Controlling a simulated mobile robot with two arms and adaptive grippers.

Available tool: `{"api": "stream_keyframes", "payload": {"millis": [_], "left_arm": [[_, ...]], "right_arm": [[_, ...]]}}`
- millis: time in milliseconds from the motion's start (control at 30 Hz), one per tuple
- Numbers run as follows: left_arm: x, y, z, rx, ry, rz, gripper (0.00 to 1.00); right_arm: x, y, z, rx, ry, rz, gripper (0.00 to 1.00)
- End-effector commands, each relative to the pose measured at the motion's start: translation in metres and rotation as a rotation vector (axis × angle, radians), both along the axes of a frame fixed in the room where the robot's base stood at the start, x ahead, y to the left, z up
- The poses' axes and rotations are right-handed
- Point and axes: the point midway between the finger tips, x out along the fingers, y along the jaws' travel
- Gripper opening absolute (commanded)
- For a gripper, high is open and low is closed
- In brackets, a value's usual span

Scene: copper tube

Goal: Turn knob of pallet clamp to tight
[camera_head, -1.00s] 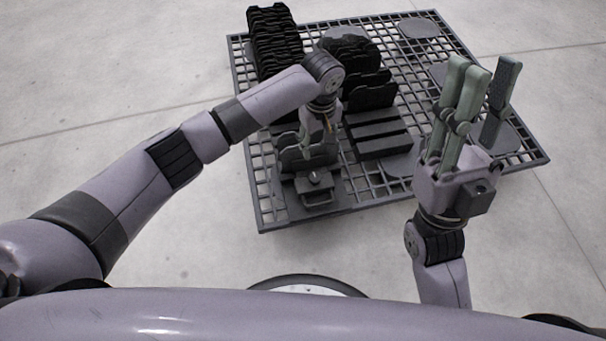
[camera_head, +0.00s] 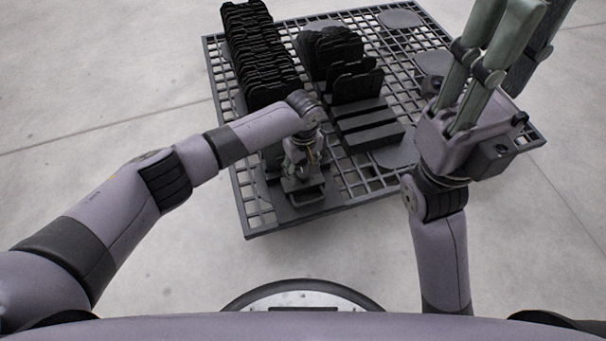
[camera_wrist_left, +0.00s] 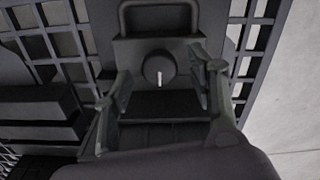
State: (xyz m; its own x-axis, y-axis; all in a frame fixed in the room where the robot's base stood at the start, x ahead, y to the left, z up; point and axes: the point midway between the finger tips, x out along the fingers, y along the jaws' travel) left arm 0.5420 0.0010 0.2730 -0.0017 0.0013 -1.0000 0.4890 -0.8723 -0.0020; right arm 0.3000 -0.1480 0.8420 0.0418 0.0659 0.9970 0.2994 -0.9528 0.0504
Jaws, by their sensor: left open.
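The pallet clamp (camera_head: 306,196) sits at the near left edge of the grid pallet. Its round dark knob (camera_wrist_left: 158,67) shows in the left wrist view with a short white mark, which stands about upright in the picture. The clamp's loop handle (camera_wrist_left: 158,8) is beyond the knob. My left gripper (camera_head: 302,170) points down over the clamp. In the left wrist view its open fingers (camera_wrist_left: 163,76) stand on either side of the knob, with visible gaps. The head view hides the knob behind this gripper. My right gripper (camera_head: 503,45) is raised, empty and open.
The grid pallet (camera_head: 250,218) carries a long row of black plates (camera_head: 256,50), a shorter group of plates (camera_head: 345,60) and a slotted dark block (camera_head: 368,125). Flat round discs (camera_head: 400,18) lie at its far right. The floor around is clear.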

Motion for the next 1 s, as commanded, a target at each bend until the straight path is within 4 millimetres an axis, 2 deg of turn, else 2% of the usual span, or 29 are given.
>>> {"api": "stream_keyframes", "payload": {"millis": [33,133,467,1000], "left_arm": [[0.0004,-0.0002,-0.0070,0.000,-0.001,0.000,0.53],[0.0004,-0.0002,-0.0117,0.000,-0.001,0.000,0.53],[0.0003,-0.0002,-0.0127,-0.001,0.000,0.000,0.53],[0.0003,-0.0001,-0.0127,0.000,0.000,0.000,0.17]], "right_arm": [[-0.0008,0.0001,-0.0006,0.000,-0.013,0.000,0.26],[-0.0009,0.0006,0.0024,-0.002,-0.022,-0.002,0.26],[-0.0009,0.0008,0.0046,-0.002,-0.026,-0.001,0.26],[-0.0009,0.0009,0.0044,-0.003,-0.025,-0.001,0.26]]}}
